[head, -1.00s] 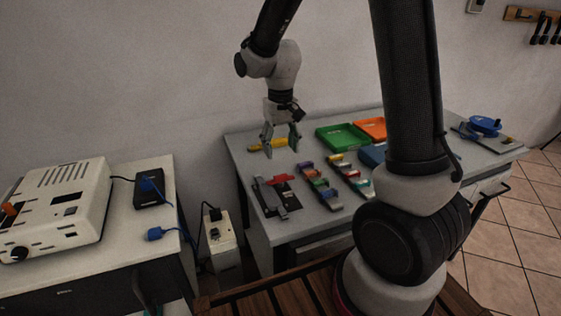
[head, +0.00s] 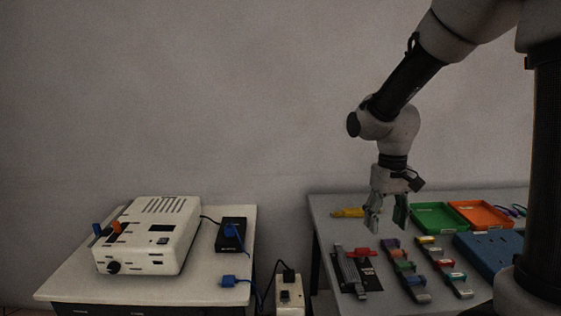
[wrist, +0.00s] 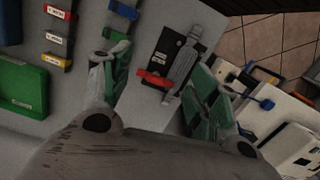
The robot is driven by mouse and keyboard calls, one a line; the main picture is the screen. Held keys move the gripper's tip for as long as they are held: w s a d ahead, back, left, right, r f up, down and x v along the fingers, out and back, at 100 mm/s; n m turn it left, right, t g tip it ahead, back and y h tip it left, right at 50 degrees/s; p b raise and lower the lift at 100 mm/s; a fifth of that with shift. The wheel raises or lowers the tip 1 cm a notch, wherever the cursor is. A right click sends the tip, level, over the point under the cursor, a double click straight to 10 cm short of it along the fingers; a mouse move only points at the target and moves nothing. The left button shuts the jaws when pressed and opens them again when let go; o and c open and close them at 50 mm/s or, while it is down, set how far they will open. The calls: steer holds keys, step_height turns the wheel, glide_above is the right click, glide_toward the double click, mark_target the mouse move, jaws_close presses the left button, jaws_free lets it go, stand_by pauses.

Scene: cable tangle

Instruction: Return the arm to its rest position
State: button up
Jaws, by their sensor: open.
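My gripper (head: 386,215) hangs from my bent arm above the grey workbench (head: 322,222) at the right of the head view. Its fingers point down, stand apart and hold nothing. In the wrist view the two green-padded fingers of my gripper (wrist: 160,95) are spread. Between and beyond them lies a black plate with a grey bar and a red lever (wrist: 155,78). The same red lever shows in the head view (head: 362,253), below my gripper. My upper arm links fill the right edge of the head view.
A white instrument box (head: 150,235) and a black box with a blue plug (head: 231,235) stand on the left table (head: 70,285). A power strip (head: 289,290) stands in the gap. Green (head: 436,216) and orange (head: 481,214) trays and labelled clips (head: 403,266) lie on the workbench.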

steer(key=s+d+r+t, duration=0.2)
steer(key=s+d+r, duration=0.2)
steer(key=s+r, duration=0.2)
steer(key=s+d+r+m+t, duration=0.1)
steer(key=s+d+r+t, duration=0.2)
steer(key=s+r, duration=0.4)
steer(key=shift+s+d, duration=0.6)
steer(key=shift+s, duration=1.1)
